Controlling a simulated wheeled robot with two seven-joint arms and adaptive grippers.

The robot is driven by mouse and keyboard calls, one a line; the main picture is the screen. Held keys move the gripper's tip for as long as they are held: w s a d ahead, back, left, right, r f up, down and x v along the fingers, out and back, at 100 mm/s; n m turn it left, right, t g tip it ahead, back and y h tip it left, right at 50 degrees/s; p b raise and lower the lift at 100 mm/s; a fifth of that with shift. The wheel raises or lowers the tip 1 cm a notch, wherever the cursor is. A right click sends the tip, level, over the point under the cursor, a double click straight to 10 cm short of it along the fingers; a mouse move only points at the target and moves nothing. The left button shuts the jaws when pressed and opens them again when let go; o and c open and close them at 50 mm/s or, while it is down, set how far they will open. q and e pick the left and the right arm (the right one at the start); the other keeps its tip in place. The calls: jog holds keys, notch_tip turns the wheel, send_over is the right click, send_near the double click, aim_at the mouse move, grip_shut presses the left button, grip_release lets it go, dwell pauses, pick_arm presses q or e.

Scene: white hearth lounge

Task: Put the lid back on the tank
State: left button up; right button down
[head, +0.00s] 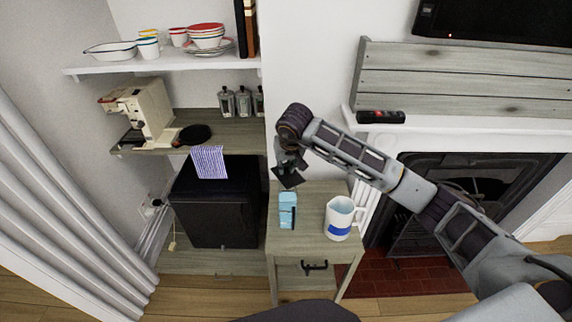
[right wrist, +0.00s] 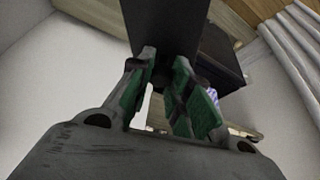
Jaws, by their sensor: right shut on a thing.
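My right gripper (head: 289,163) is shut on a thin dark square lid (head: 287,178), held tilted in the air above the side table. In the right wrist view the lid (right wrist: 168,28) shows as a dark flat panel between the green-padded fingers. A light blue tank (head: 287,208) with a dark strip on its side stands upright on the side table, just below the lid and apart from it. Whether its top is open is too small to tell. My left gripper is out of view.
A white jug (head: 340,222) with a blue band stands right of the tank on the side table (head: 309,254).

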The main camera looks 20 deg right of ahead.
aim_at(287, 174)
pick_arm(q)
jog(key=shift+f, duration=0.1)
pick_arm(e)
jog(key=shift+f, duration=0.2)
jog(key=shift+f+b, duration=0.75)
jog(key=shift+f, duration=1.15)
jog(key=shift+f+b, duration=0.5)
jog(key=shift+b, duration=0.15)
jog(key=shift+f, duration=0.35)
jog(key=shift+f+b, duration=0.2)
jog(key=shift+b, duration=0.2)
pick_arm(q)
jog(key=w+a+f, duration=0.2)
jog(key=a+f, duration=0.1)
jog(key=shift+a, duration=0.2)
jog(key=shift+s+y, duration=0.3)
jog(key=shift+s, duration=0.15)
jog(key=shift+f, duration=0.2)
